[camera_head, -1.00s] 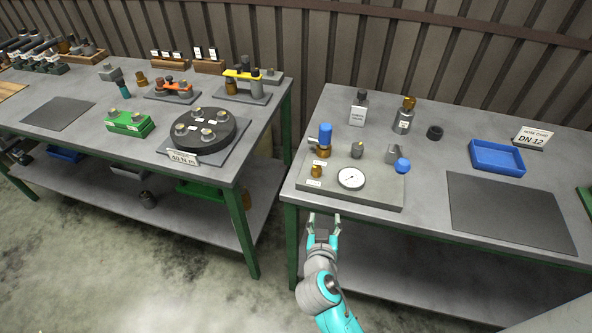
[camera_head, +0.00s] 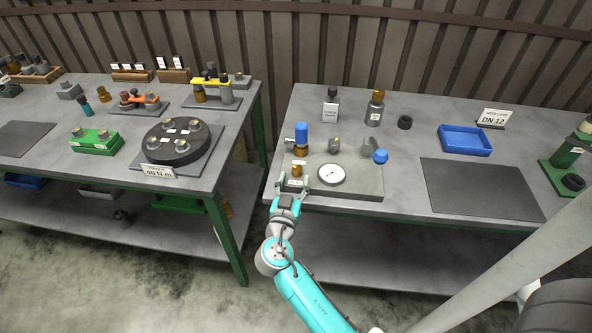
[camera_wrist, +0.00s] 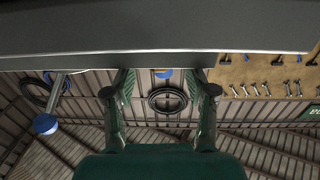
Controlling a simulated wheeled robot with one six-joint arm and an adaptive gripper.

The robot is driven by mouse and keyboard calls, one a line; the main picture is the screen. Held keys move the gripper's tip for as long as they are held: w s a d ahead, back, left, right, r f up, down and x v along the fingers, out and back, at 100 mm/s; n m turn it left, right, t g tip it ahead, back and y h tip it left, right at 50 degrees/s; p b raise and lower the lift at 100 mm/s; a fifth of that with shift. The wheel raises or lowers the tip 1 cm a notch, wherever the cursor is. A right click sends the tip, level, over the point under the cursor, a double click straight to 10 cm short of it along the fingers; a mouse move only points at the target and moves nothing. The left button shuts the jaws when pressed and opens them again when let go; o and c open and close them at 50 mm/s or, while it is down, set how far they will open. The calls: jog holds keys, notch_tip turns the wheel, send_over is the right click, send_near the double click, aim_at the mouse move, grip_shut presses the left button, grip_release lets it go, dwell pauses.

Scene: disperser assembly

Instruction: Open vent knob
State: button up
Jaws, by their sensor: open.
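A grey base plate (camera_head: 362,190) lies at the front left of the right table. It carries a small brass fitting (camera_head: 298,170) at its front left corner, a blue-capped valve (camera_head: 301,138), a round dial gauge (camera_head: 331,174) and a blue ball-ended lever (camera_head: 380,156). I cannot tell which part is the vent knob. My gripper (camera_head: 293,182) is open at the plate's front left edge, its fingers either side of the brass fitting in picture; contact cannot be told.
A blue tray (camera_head: 465,140), a dark mat (camera_head: 480,188) and a green device (camera_head: 568,160) are on the right table (camera_head: 400,208). Bottles stand behind the plate. A gap separates it from the left table (camera_head: 60,165), which holds several assemblies.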

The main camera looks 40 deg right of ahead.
aim_at(296, 174)
jog(key=shift+x, duration=2.3)
grip_shut()
